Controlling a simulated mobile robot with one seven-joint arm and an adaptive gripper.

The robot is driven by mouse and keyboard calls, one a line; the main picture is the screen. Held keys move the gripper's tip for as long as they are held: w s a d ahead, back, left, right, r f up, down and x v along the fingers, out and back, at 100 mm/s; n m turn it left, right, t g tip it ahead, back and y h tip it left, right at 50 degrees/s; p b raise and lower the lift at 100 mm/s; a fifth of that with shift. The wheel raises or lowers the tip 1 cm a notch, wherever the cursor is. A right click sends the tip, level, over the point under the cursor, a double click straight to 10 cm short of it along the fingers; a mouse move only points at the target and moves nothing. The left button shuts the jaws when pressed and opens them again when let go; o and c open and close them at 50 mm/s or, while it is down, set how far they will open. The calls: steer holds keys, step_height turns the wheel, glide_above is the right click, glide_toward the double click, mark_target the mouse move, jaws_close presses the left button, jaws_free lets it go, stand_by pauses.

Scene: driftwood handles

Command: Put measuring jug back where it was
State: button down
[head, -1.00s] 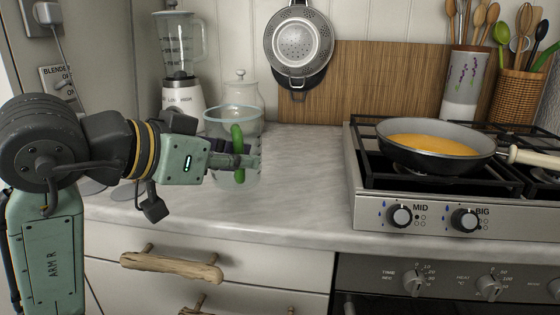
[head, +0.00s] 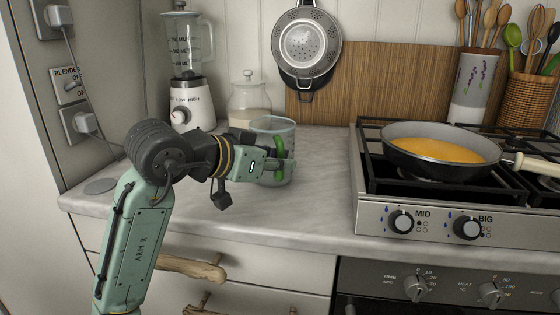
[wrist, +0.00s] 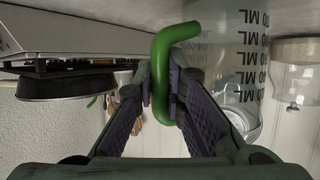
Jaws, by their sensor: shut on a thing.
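The measuring jug (head: 262,128) is clear, with a green handle (head: 279,160), and stands upright in the head view, left of the stove. My gripper (head: 284,168) reaches it from the left and is shut on the green handle. In the wrist view the handle (wrist: 160,75) lies between the two fingers (wrist: 158,95), and the jug's clear wall with ML marks (wrist: 225,60) is right behind it. The jug's base is at or just above the worktop (head: 225,215); I cannot tell whether it touches.
A glass jar (head: 248,98) stands behind the jug, with a blender (head: 190,95) to its left. The stove (head: 375,210) with a pan of orange food (head: 440,150) is on the right. Bare worktop lies in front of the jug and between it and the stove.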

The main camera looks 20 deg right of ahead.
steer(key=shift+f, duration=0.15)
steer(key=c, duration=1.7)
jaws_free()
steer(key=shift+o, duration=0.2)
steer(key=shift+r, duration=0.3)
steer(key=v, duration=1.2)
steer(key=shift+b, duration=0.3)
